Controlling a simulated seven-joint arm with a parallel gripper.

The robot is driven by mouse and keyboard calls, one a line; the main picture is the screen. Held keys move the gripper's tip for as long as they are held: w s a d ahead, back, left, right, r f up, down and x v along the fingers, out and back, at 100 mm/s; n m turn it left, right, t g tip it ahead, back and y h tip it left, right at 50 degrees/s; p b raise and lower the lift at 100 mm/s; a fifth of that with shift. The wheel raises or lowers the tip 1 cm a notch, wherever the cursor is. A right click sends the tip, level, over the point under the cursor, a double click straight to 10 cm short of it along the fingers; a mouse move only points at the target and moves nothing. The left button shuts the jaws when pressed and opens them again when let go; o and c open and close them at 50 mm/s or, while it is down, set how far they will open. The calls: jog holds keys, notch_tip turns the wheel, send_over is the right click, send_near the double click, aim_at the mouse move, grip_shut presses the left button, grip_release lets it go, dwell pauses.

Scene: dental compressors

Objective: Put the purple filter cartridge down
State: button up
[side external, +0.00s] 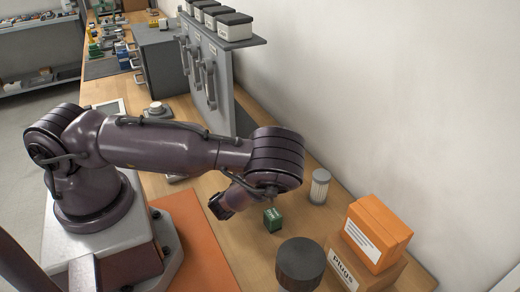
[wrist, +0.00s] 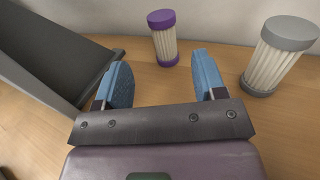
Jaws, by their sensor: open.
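The purple filter cartridge (wrist: 163,40) stands upright on the wooden table in the wrist view, with purple end caps and a pale pleated body. My gripper (wrist: 161,66) is open, its two blue fingers spread apart. The cartridge shows between and beyond the fingertips, and nothing is held. I cannot tell whether either finger touches it. In the side view I cannot make out the purple cartridge, and my fingers are not clear there.
A grey-capped cartridge (wrist: 278,57) stands to the right; it also shows in the side view (side external: 319,187). A grey panel (side external: 208,75) stands near the wall.

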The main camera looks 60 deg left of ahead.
jog(key=s+a+r+n+g+y, duration=0.3)
jog(key=s+r+n+g+y, duration=0.1)
jog(key=r+n+g, duration=0.6)
jog(key=s+a+r+n+g+y, duration=0.35)
jog(key=r+n+g, duration=0.3)
jog(key=n, duration=0.45)
jog(key=s+d+r+n+t+h, duration=0.5)
jog(key=s+d+r+n+h, duration=0.5)
jog(key=d+r+h, duration=0.3)
jog(key=shift+s+r+h, duration=0.4)
jog(key=shift+r+h, duration=0.35)
jog(key=shift+r, duration=0.05)
